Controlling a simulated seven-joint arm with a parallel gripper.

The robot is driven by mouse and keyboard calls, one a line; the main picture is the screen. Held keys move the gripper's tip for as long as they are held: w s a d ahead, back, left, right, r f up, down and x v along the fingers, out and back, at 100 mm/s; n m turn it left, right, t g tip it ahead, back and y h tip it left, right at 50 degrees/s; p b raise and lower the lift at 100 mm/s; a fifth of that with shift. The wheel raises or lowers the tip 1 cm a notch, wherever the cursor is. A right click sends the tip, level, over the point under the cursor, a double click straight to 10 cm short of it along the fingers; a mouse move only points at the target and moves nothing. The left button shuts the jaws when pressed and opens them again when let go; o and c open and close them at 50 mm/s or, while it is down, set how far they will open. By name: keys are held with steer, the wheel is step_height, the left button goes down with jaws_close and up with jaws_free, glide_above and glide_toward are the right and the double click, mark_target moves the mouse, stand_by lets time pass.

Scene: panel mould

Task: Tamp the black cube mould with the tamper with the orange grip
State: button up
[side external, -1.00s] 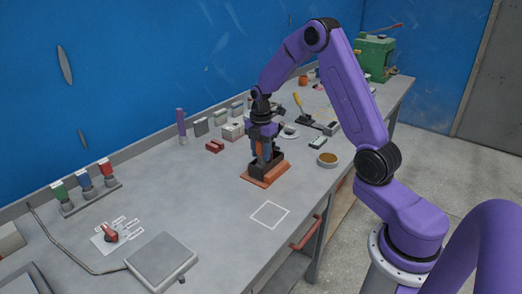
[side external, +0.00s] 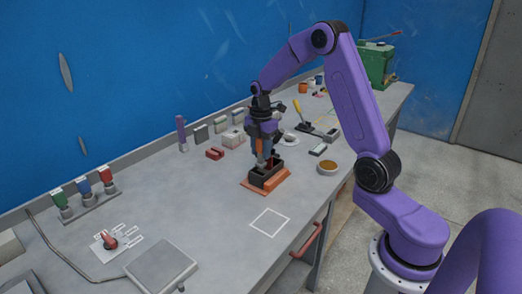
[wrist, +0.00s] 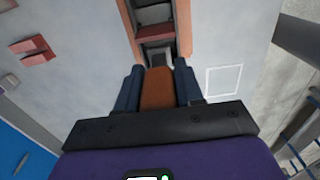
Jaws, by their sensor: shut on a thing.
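My gripper (side external: 263,138) is shut on the orange grip (wrist: 157,88) of the tamper, with one dark blue finger on each side of it. The tamper hangs roughly upright over the black cube mould (side external: 266,178). Its grey foot (wrist: 161,60) shows past the grip in the wrist view, at the near end of the mould. I cannot tell whether the foot is just above the rim or slightly inside. The mould sits on an orange base plate (side external: 281,184) on the bench.
A red block (side external: 214,153) lies behind left of the mould, with grey blocks (side external: 232,138) nearby. A round dish of brown material (side external: 328,167) stands to the right. A yellow-handled tool (side external: 298,110) lies farther back. The white outlined square (side external: 270,222) in front is empty.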

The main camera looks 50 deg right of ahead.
mark_target(261, 162)
steer(key=shift+f, duration=1.8)
steer(key=shift+r, duration=1.8)
steer(key=shift+f, duration=1.8)
steer(key=shift+r, duration=1.8)
steer(key=shift+f, duration=0.1)
